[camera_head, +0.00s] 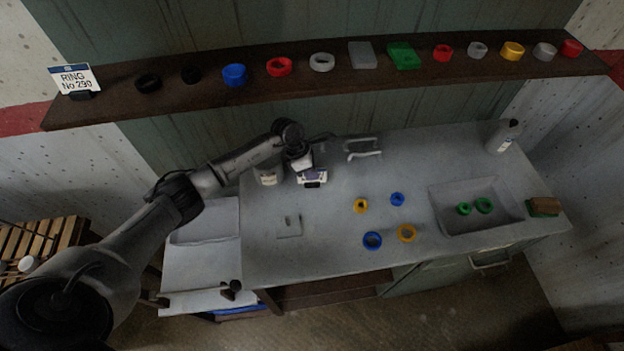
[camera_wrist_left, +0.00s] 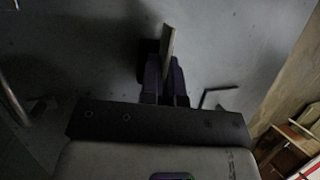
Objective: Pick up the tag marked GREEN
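My left gripper (camera_head: 312,182) is low over the back left of the grey counter. In the left wrist view its dark purple fingers (camera_wrist_left: 166,72) stand close together with a thin pale plate (camera_wrist_left: 168,42) between them, seen edge-on. The fingers look shut on this plate. It could be a tag, but its face and any marking are turned from view. I can read no tag marked GREEN. A green block (camera_head: 404,56) lies on the shelf, with no readable word. My right gripper is not in view.
The shelf (camera_head: 200,96) carries several rings and a "RING No 290" sign (camera_head: 75,78). The counter (camera_head: 320,240) holds blue and yellow rings, a slotted grey piece (camera_head: 289,227), a faucet (camera_head: 362,148), a bottle (camera_head: 503,135) and a sink (camera_head: 450,190) with green rings.

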